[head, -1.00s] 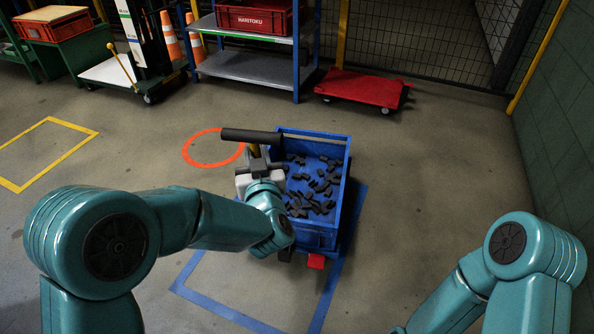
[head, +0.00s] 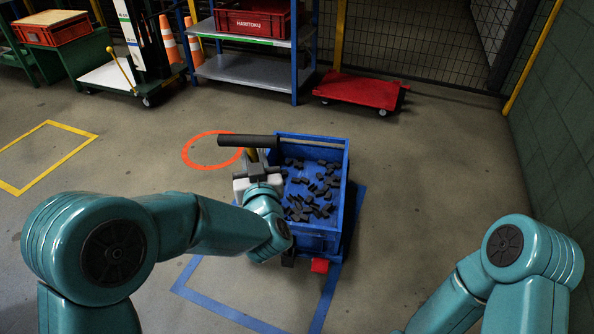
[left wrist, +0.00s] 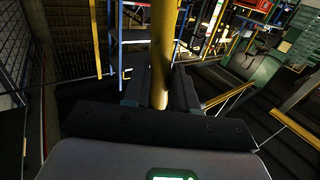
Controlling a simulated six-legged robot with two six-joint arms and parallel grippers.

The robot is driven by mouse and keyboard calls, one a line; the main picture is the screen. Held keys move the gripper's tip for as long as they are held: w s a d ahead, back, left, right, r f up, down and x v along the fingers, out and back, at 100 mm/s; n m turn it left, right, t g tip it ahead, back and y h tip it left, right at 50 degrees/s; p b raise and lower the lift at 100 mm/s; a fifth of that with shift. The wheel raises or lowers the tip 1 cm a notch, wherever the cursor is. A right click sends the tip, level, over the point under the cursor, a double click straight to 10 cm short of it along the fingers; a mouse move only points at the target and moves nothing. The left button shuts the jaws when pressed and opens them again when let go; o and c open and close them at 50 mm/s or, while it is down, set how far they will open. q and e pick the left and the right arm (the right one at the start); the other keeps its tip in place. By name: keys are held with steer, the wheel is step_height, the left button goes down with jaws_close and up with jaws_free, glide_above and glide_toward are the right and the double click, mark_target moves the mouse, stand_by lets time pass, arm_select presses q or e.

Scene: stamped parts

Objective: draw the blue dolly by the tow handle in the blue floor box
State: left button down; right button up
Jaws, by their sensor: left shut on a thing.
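The blue dolly (head: 318,238) carries a blue bin with many small black parts. It stands partly over the far portion of the blue floor box (head: 227,313), whose near lines show on bare floor. The tow handle (head: 248,141) has a black crossbar at the bin's far left. My left gripper (head: 262,163) is shut on the handle's yellow shaft below the crossbar. In the left wrist view the yellow shaft (left wrist: 163,45) runs between the two dark fingers. My arm hides part of the dolly's left side. My right gripper is out of view; only its arm shows.
An orange ring (head: 200,160) and a yellow floor box (head: 22,187) are marked on the left. A red flat cart (head: 360,90) and a shelf rack (head: 240,72) stand at the back. A wall (head: 560,130) closes the right. Near floor is clear.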

arm_select(q)
steer(key=shift+a, duration=0.1)
steer(key=a, duration=0.1)
steer(key=w+a, duration=0.1)
steer(key=a, duration=0.1)
steer(key=shift+w+a+r+b, duration=0.1)
steer(key=shift+w+a+b, duration=0.15)
steer(key=shift+a+b, duration=0.1)
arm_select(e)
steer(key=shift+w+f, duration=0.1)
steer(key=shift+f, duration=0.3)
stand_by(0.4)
